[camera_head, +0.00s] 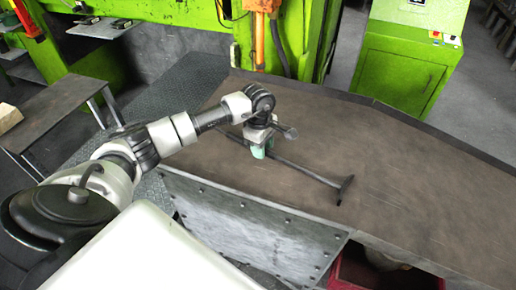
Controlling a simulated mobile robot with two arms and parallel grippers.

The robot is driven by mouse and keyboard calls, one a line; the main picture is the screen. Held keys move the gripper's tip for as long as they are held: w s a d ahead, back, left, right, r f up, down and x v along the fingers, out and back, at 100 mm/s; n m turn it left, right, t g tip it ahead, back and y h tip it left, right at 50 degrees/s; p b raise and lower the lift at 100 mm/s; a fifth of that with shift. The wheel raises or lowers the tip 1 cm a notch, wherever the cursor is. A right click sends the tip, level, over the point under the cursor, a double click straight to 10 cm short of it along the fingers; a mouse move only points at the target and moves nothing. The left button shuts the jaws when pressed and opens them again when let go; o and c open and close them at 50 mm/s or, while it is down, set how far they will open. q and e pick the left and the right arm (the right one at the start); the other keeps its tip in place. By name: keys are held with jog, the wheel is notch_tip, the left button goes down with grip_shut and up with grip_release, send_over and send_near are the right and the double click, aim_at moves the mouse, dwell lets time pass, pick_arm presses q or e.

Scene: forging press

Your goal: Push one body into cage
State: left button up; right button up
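A dark metal body (305,172), a long thin rod with a wider flat end at its right, lies on the brown tabletop (420,180). My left gripper (259,153), with green at its tips, is over the left part of the rod. The tips hide that part, so I cannot tell whether they grip it, touch it or stay apart. A red container (351,272), perhaps the cage, shows partly below the table's front edge at the bottom right; most of it is hidden. My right gripper is not in view.
A bolted dark steel plate (255,225) slopes down at the table's front. A green machine (170,10) stands behind, with a green cabinet (400,70) at the back right. A small side table (55,110) stands left. The tabletop right of the rod is clear.

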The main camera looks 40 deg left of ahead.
pick_arm(q)
grip_shut()
jog(key=shift+r, duration=0.15)
jog(key=shift+w+r+p, duration=0.1)
jog(key=shift+r+p, duration=0.35)
jog(key=shift+r, duration=0.15)
notch_tip(320, 180, up, 9)
jog(key=p, duration=0.4)
jog(key=shift+f, duration=0.2)
